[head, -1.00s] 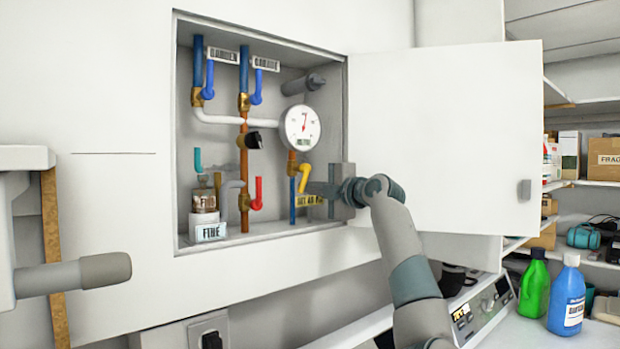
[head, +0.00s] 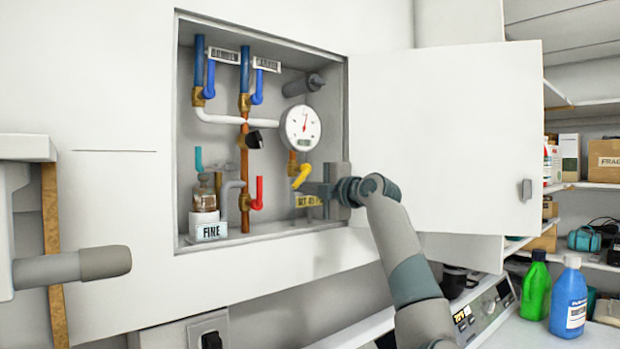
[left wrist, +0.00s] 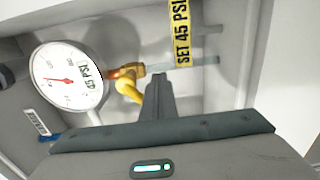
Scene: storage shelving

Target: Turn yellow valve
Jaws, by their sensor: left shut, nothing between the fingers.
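The yellow valve (head: 301,175) is a small curved lever on a brass fitting below the round gauge, inside the open wall cabinet. In the head view its handle slants down to the left. It also shows in the left wrist view (left wrist: 128,90), just left of my fingers. My left gripper (head: 308,188) reaches into the cabinet from the right. Its fingers are closed with nothing between them, and the tips (left wrist: 158,82) are close beside the yellow handle. I cannot tell whether they touch it. My right gripper is not in view.
The gauge (head: 301,126) sits just above the valve. A yellow "SET 45 PSI" tag (left wrist: 181,32) hangs close by. A red lever (head: 258,193) and blue levers (head: 257,87) are to the left.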

